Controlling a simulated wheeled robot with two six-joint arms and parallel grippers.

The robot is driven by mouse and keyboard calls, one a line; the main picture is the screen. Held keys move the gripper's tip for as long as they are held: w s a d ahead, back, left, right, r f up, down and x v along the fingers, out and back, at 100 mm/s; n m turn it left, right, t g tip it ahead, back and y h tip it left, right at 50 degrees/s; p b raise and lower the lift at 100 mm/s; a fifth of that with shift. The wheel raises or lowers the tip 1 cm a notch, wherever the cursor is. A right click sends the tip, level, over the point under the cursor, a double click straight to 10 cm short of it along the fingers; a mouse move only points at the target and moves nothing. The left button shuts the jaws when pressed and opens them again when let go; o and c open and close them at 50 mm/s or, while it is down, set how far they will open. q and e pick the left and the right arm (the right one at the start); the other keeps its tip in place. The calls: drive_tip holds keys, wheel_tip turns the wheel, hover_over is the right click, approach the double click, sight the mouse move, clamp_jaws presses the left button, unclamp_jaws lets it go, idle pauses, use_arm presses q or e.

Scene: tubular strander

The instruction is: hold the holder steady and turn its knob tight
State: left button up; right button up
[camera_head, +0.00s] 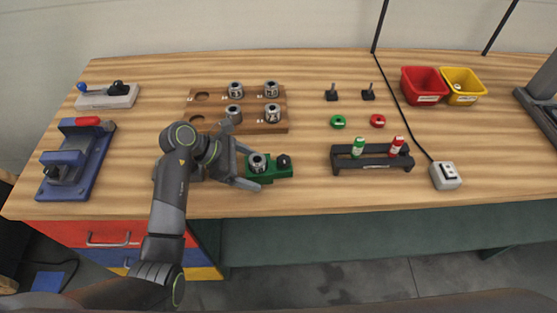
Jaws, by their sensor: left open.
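The green holder (283,171) sits on the wooden table near its front edge, in the middle of the view. A metal collet-like piece (257,162) stands upright in it. Its black knob (284,160) is at the holder's right end. My left gripper (255,169) is open, with its fingers reaching right at the holder's left end. One finger passes in front of the holder and the other is behind it. I cannot tell whether the fingers touch it. My right gripper is not in view.
A wooden tray (262,128) with several metal pieces lies behind my left gripper. A black rack (372,162) with a green and a red marker stands to the right. A blue vise (78,160) is at left. Red (424,85) and yellow bins (462,86) stand at the back right.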

use_arm(q)
drive_tip(key=v, duration=1.2)
drive_tip(key=shift+s, duration=0.1)
